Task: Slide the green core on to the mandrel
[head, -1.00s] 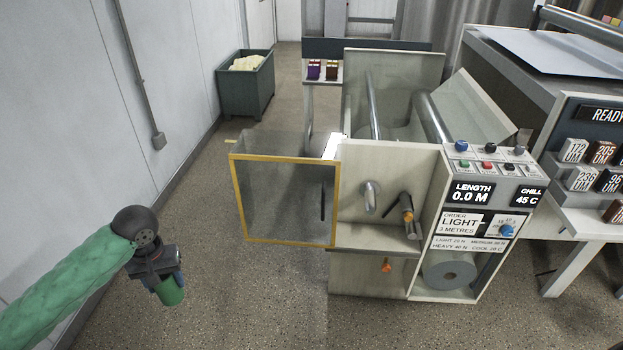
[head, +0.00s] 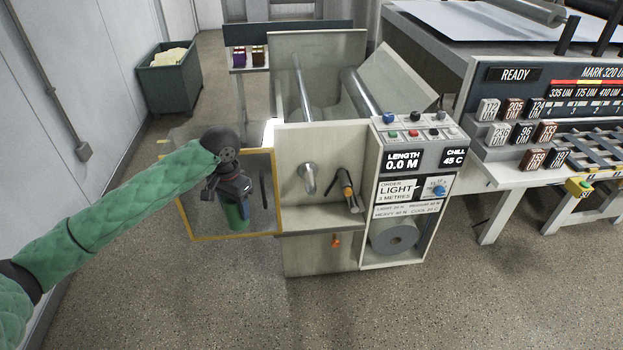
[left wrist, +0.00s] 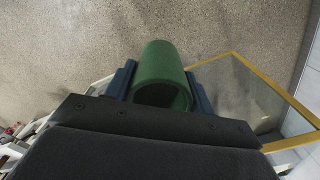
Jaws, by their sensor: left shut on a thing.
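The green core (head: 237,217) is a short hollow tube held in my left gripper (head: 232,197), in front of the yellow-framed clear guard. In the left wrist view the core (left wrist: 163,62) sits between the blue fingers, with its open end towards the camera. On the machine's pale front panel, a plain silver bar (head: 308,178) and a darker shaft with an orange part (head: 347,190) stick out to the right of the gripper, apart from the core. I cannot tell for sure which is the mandrel. My right gripper is not in view.
The yellow-framed guard (head: 188,222) stands out from the machine's left side, close to my left gripper. The control box (head: 412,172) is right of the shafts, with a grey roll (head: 394,238) below. A dark bin (head: 170,85) stands by the left wall. The floor in front is clear.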

